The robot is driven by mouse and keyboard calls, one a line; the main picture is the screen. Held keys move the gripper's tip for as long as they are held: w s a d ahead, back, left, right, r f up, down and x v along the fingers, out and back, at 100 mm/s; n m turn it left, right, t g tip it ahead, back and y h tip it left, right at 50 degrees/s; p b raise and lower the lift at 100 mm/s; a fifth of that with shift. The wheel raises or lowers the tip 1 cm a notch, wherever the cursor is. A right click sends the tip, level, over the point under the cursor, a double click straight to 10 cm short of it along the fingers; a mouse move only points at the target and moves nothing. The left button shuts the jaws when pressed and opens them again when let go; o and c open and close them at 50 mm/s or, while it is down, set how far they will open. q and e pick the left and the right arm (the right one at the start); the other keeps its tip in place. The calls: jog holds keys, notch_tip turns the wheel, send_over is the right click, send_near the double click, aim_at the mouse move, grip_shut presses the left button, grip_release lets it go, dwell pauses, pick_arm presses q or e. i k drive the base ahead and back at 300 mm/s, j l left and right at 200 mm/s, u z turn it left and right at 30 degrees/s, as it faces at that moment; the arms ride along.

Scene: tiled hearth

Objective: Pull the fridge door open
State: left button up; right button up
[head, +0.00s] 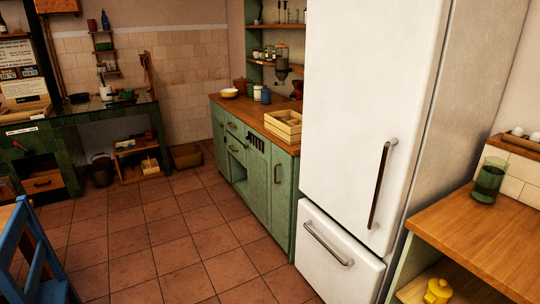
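The tall white fridge stands right of the middle in the head view. Its upper fridge door (358,108) is shut, and a dark vertical handle (379,185) with light metal ends is on the door's right side. Below it is a shut white drawer (333,272) with a horizontal metal handle (327,244). The fridge's grey side panel (462,95) faces right. Neither of my grippers is in the head view, so I cannot see their state or position.
A green cabinet with a wooden top (262,126) stands left of the fridge, bearing a wooden crate (283,126). A wooden counter (495,235) with a green glass (488,181) is at the right. A blue chair (35,255) is at lower left. The tiled floor (165,250) between is clear.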

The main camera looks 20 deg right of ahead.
aim_at(371, 68)
jog(key=i+j+u, duration=0.1)
jog(key=i+j, duration=0.15)
jog(key=i, duration=0.3)
jog(key=i+j+u, duration=0.15)
jog(key=i, duration=0.35)
